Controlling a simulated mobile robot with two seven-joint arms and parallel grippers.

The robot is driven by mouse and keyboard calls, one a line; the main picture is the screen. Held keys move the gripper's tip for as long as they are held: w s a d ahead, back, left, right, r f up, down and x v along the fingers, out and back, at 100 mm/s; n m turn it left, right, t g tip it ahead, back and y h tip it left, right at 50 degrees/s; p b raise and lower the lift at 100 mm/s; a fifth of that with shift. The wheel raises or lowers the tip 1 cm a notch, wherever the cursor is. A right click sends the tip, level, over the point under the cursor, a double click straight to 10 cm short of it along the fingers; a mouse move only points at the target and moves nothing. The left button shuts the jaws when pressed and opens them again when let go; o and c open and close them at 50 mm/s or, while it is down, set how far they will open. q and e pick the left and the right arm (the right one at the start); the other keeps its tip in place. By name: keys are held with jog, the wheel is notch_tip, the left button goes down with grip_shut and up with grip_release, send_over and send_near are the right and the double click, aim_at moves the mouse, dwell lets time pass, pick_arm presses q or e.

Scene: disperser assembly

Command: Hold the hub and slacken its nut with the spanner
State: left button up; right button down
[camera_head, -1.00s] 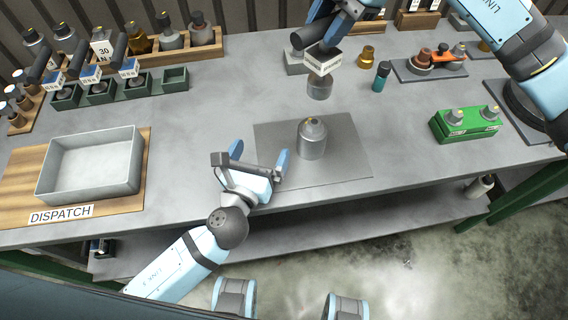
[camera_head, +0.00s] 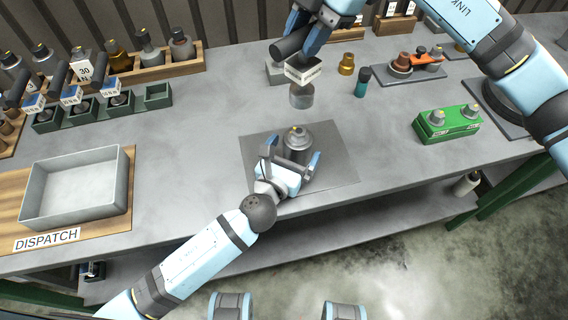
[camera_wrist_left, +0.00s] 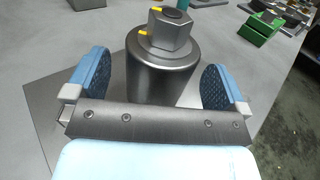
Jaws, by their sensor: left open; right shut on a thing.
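The hub (camera_head: 298,136), a dark grey metal cylinder, stands upright on the grey plate (camera_head: 338,170). In the left wrist view its hex nut (camera_wrist_left: 170,35) sits on top, with yellow marks on the nut and near its base. My left gripper (camera_head: 291,158) is open, its blue fingers on either side of the hub; in the wrist view (camera_wrist_left: 155,80) gaps show between pads and hub. My right gripper (camera_head: 316,40) is shut on the spanner, which has a dark handle (camera_head: 291,46), a white label block (camera_head: 303,70) and a grey cylindrical end (camera_head: 301,97), held beyond the hub.
Labelled tools stand in green holders (camera_head: 85,112) at the left; the holder at their right end is empty. A grey DISPATCH tray (camera_head: 75,190) is at the front left. A green block (camera_head: 447,122) and a teal bottle (camera_head: 362,84) stand to the right.

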pick_arm(q)
jog(key=shift+x, duration=0.95)
jog(key=c, duration=0.3)
jog(key=c, duration=1)
